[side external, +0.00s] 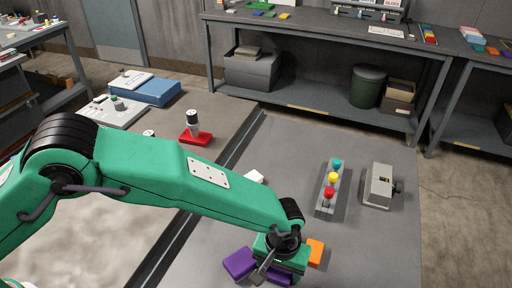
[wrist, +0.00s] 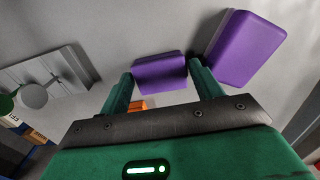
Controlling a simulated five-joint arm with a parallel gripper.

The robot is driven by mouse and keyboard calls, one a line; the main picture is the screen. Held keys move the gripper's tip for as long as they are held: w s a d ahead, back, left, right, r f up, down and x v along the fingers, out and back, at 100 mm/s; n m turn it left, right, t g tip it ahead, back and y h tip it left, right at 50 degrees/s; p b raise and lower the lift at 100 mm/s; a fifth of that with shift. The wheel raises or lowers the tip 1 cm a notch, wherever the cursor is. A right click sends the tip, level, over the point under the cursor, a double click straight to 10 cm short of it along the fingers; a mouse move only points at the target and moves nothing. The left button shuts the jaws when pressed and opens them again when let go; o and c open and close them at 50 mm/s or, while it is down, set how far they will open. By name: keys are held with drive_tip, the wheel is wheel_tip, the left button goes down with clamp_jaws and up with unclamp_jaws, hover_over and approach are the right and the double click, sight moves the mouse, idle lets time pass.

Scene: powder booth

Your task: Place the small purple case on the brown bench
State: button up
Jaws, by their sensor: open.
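My gripper (wrist: 161,78) is open, its two green fingers apart, with the smaller purple case (wrist: 160,72) between and just beyond their tips. I cannot tell whether the fingers touch it. A larger purple case (wrist: 245,47) lies right of the right finger. In the side view my gripper (side external: 272,262) is low over the grey surface. One purple case (side external: 240,263) shows to its left, and another purple piece (side external: 277,278) shows under it, partly hidden. A brownish surface (side external: 215,110) lies beyond a dark edge; I cannot tell if it is the brown bench.
An orange block (side external: 316,252) sits close right of my gripper. A rack with coloured knobs (side external: 325,200) and a grey box (side external: 378,186) stand farther right. A white block (side external: 253,177) lies behind my arm. A red base with a knob (side external: 195,137) stands on the brownish surface.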

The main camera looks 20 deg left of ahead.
sight(279, 272)
wheel_tip(279, 272, up, 12)
idle(0.6)
idle(0.5)
drive_tip(key=w+a+r+t+h, duration=0.1)
drive_tip(key=a+r, duration=0.7)
drive_tip(key=a, duration=0.4)
drive_tip(key=w+a+r+t, duration=0.1)
drive_tip(key=a+r, duration=0.7)
drive_tip(key=a, duration=0.3)
drive_tip(key=s+a+t, duration=0.1)
drive_tip(key=s+a, duration=0.6)
drive_tip(key=a, duration=0.3)
drive_tip(key=s+a+t+y, duration=0.1)
drive_tip(key=s+a+t, duration=0.1)
drive_tip(key=s+a, duration=0.5)
drive_tip(key=shift+s+a+r+t, duration=0.2)
drive_tip(key=shift+a+r+t, duration=0.15)
drive_tip(key=shift+a, duration=1.15)
